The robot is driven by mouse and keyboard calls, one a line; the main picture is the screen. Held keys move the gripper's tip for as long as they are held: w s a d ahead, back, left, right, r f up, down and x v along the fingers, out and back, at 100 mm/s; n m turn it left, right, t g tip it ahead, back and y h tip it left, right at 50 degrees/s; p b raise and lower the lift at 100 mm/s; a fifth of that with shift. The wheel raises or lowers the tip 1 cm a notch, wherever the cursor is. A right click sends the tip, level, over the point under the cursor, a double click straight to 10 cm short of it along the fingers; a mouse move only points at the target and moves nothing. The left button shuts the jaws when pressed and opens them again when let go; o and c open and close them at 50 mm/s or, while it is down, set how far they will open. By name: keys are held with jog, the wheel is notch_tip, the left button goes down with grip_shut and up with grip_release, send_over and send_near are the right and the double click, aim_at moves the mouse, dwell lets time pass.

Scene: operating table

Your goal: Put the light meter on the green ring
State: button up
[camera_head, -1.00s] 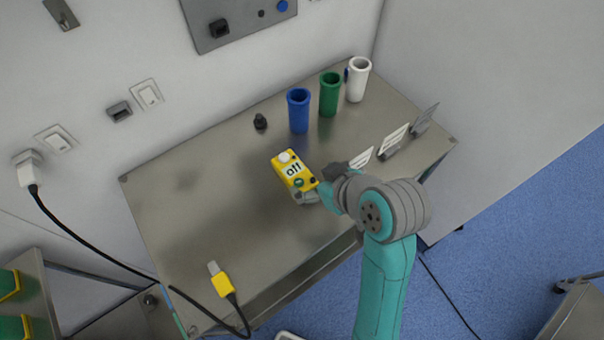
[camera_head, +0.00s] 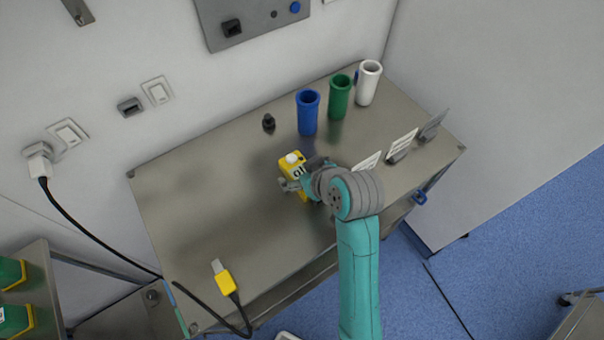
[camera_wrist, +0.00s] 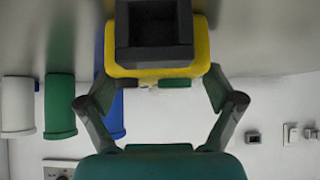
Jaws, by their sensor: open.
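The light meter is a yellow box (camera_head: 291,159) with a white dome and a dark-marked display, on the steel table below the blue tube. In the wrist view its yellow body (camera_wrist: 150,71) has a dark square part toward the camera. My gripper (camera_head: 291,184) is at the meter, with its fingers open. In the wrist view my gripper (camera_wrist: 157,86) has one finger on each side of the yellow body; I cannot tell whether they touch it. The fingers and wrist hide part of the meter in the head view. I cannot make out a separate green ring.
Blue (camera_head: 307,112), green (camera_head: 339,98) and white (camera_head: 368,84) tubes stand at the table's back right. A small black knob (camera_head: 269,122) is left of them. Cards (camera_head: 402,146) stand along the right. A yellow plug (camera_head: 225,281) lies front left.

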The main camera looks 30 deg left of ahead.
jog(key=c, duration=1.5)
